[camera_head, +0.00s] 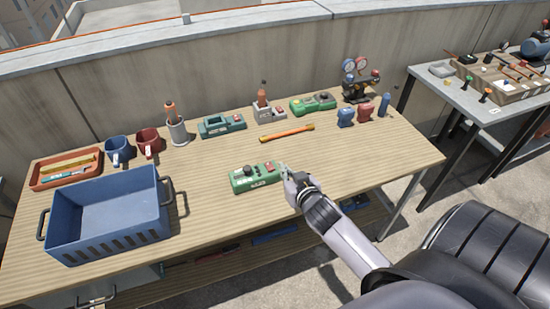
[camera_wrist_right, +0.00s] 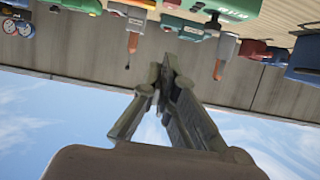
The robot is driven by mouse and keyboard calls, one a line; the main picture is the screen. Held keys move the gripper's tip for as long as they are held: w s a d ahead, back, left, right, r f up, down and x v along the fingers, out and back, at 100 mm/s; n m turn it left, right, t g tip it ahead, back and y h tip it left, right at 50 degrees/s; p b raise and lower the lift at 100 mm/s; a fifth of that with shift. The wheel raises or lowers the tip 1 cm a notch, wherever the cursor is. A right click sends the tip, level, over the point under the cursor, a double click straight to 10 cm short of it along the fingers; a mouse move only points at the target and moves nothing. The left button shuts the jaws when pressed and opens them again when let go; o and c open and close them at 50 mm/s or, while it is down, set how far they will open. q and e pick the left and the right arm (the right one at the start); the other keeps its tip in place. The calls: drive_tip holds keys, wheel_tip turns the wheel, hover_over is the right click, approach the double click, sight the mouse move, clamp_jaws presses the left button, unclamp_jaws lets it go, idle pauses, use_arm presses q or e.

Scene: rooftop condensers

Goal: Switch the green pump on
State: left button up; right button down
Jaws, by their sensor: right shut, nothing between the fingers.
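A green box with a dark knob, a red button and a white label, the likely green pump (camera_head: 257,177), sits on the wooden workbench near its front middle. My right gripper (camera_head: 287,171) is shut and empty, at the right end of this box, close to its red button; I cannot tell if it touches. In the wrist view the right gripper's fingers (camera_wrist_right: 166,76) are together, and part of the green box (camera_wrist_right: 232,9) shows upside down at the top. A second green device (camera_head: 312,103) with a dark knob stands at the back. My left gripper is out of view.
A blue crate (camera_head: 62,218) and a terracotta tray (camera_head: 40,180) are at the left. An orange-handled tool (camera_head: 287,132) lies behind the pump. The bench's right front is clear.

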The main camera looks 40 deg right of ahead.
drive_tip(key=shift+w+d+r, duration=0.1)
drive_tip(key=shift+w+r, duration=0.2)
drive_tip(key=p, duration=0.1)
hover_over(270, 166)
drive_tip(key=s, duration=0.2)
wheel_tip(270, 166, down, 4)
drive_tip(key=shift+s+r, duration=0.1)
drive_tip(key=shift+r, duration=0.15)
drive_tip(key=f, duration=0.3)
drive_tip(key=shift+s, duration=0.3)
drive_tip(key=shift+s+f, duration=0.1)
drive_tip(key=shift+f, duration=0.45)
